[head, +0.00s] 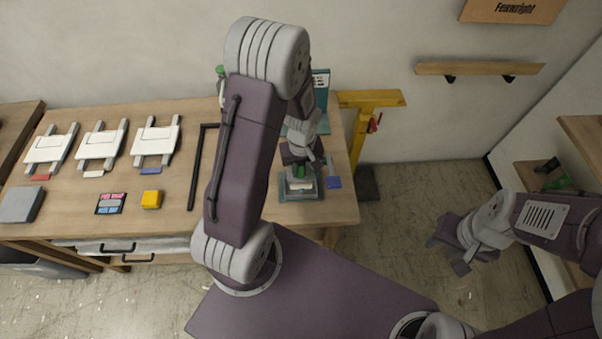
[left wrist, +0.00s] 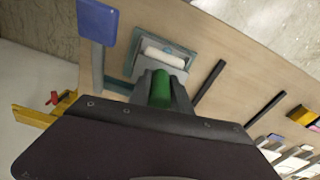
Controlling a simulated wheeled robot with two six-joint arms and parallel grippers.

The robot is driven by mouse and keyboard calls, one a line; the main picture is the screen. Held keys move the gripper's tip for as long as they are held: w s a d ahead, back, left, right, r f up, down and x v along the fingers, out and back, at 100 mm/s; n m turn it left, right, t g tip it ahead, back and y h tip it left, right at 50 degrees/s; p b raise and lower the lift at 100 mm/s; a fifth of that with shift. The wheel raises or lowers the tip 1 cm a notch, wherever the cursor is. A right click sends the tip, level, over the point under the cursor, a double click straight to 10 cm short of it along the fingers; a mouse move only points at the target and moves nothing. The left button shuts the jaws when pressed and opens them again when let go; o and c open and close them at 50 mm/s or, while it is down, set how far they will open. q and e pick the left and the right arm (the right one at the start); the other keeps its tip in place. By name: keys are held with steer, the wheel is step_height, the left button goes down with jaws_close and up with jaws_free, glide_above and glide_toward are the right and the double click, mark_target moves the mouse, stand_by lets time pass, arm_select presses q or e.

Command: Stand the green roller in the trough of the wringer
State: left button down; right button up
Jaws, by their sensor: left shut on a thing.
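The green roller (left wrist: 169,84) is between the two grey fingers of my left gripper (left wrist: 165,82), which is shut on it. In the head view the left gripper (head: 299,166) hangs over the right part of the bench, with a bit of green at its tips. The wringer (left wrist: 135,62), a teal base with a grey trough and a white roller in it, lies just beyond the held roller. It also shows below the gripper in the head view (head: 286,194). I cannot tell whether the green roller touches it. My right gripper (head: 453,249) is open and empty over the floor.
A blue plate (head: 334,182) lies right of the wringer. A black bar (head: 196,180), a yellow block (head: 151,199) and several white boards (head: 101,144) lie to the left. A yellow stand (head: 372,98) is by the bench's right end. My left arm hides part of the bench.

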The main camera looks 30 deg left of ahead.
mark_target(301, 176)
arm_select(q)
steer(key=shift+s, duration=0.15)
steer(key=f, duration=0.4)
steer(key=shift+w+a, duration=0.1)
steer(key=shift+w, duration=0.1)
steer(key=shift+w+f, duration=0.1)
steer(key=shift+w, duration=0.05)
steer(key=c, duration=1.2)
jaws_free()
steer(key=shift+s, duration=0.25)
steer(key=shift+w, duration=0.1)
steer(key=r, duration=1.2)
steer(key=shift+s+d+r, duration=0.1)
steer(key=shift+s+d, duration=0.2)
steer(key=shift+s, duration=0.05)
steer(key=s+d+m, duration=0.1)
steer(key=s+m, duration=0.1)
steer(key=s+d+r+m, duration=0.1)
steer(key=s+d+m, duration=0.1)
steer(key=s+m, duration=0.1)
steer(key=s+d+m, duration=0.1)
steer(key=s+m, duration=0.1)
steer(key=s, duration=0.1)
steer(key=shift+d+r+m+t+h, duration=0.2)
steer(key=shift+d+m+t+h, duration=0.1)
steer(key=shift+m+h, duration=0.1)
